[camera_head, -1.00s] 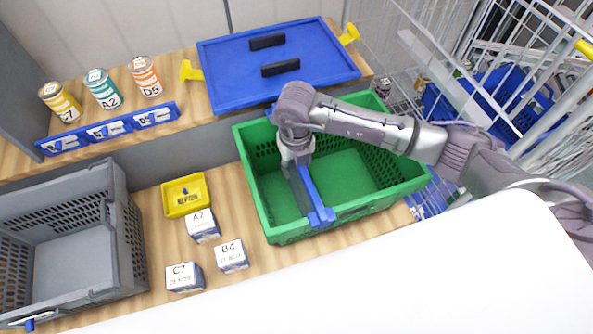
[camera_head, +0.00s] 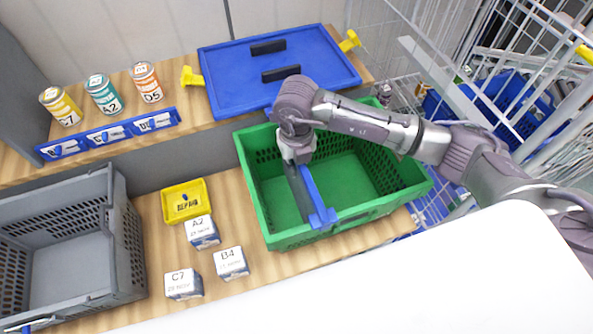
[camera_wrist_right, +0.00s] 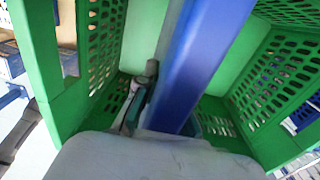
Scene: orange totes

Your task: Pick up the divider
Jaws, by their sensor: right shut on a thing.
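The divider (camera_head: 316,194) is a long blue bar with a wider end piece. It lies lengthwise in the green crate (camera_head: 268,236), with its near end at the crate's front rim. Whether it touches the crate floor or rim cannot be told. My right gripper (camera_head: 298,161) points down over the crate and is shut on the divider near its far end. In the right wrist view the divider (camera_wrist_right: 205,55) runs up from the gripper fingers (camera_wrist_right: 146,105), between the green crate walls (camera_wrist_right: 40,60). My left gripper is not in view.
A grey crate (camera_head: 124,235) stands at the left. Between the crates are a yellow tray (camera_head: 172,211) and small boxes (camera_head: 230,262). Behind are several cans (camera_head: 103,94) and a blue lid (camera_head: 224,85) with black handles. Wire carts (camera_head: 495,50) stand at the right.

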